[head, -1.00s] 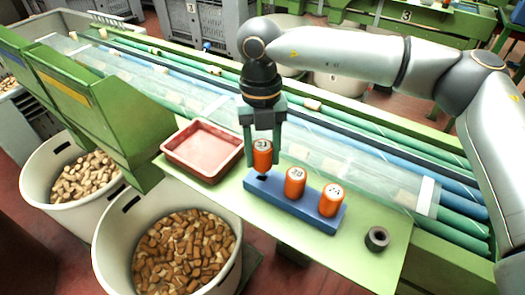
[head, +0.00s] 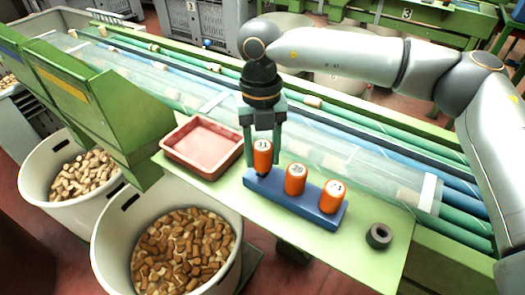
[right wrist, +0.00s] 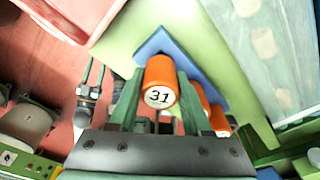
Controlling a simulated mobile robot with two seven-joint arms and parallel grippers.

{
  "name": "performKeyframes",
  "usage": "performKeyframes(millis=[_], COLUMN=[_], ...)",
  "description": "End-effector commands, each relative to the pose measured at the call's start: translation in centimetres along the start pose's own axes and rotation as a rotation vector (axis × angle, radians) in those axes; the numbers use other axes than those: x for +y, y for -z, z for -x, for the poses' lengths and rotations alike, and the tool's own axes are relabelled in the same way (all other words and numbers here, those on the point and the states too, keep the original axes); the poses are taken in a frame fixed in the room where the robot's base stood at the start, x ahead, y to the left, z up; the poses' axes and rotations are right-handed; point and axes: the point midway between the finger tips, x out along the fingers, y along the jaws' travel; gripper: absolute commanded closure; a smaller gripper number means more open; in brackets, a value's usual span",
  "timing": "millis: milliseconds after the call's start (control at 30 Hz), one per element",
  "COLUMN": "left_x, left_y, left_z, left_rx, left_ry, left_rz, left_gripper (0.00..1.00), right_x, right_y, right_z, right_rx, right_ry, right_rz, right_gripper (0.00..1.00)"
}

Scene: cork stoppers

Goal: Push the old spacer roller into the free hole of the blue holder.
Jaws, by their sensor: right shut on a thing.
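My right gripper (head: 262,150) is shut on an orange roller (head: 262,158) with a white end marked 31. It holds the roller upright at the left end of the blue holder (head: 318,214). The roller's lower end is at the holder's left hole; I cannot tell how far in it sits. In the right wrist view the roller (right wrist: 160,78) is between the fingers, in front of the blue holder (right wrist: 158,44). Two other orange rollers, a middle one (head: 295,180) and a right one (head: 332,198), stand in the holder.
A red tray (head: 204,174) lies left of the holder on the green table (head: 290,232). A dark ring (head: 379,236) lies to the right. A conveyor with blue and green rails runs behind. Tubs of corks (head: 236,262) stand in front.

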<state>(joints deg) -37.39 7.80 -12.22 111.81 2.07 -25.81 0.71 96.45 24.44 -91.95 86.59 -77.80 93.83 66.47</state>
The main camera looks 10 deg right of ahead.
Motion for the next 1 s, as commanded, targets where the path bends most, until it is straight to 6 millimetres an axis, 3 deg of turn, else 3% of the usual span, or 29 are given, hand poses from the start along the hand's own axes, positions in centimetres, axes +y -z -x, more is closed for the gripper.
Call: performKeyframes(millis=[1000], left_x=[0.06], left_y=[-0.89], left_z=[-0.29], left_rx=[-0.008], left_ry=[-0.001], left_rz=[0.002], left_gripper=[0.5], right_x=[0.0], right_y=[-0.11], right_z=[-0.87], right_rx=[0.0], right_ry=[-0.001], right_rz=[0.0], right_gripper=[1.0])
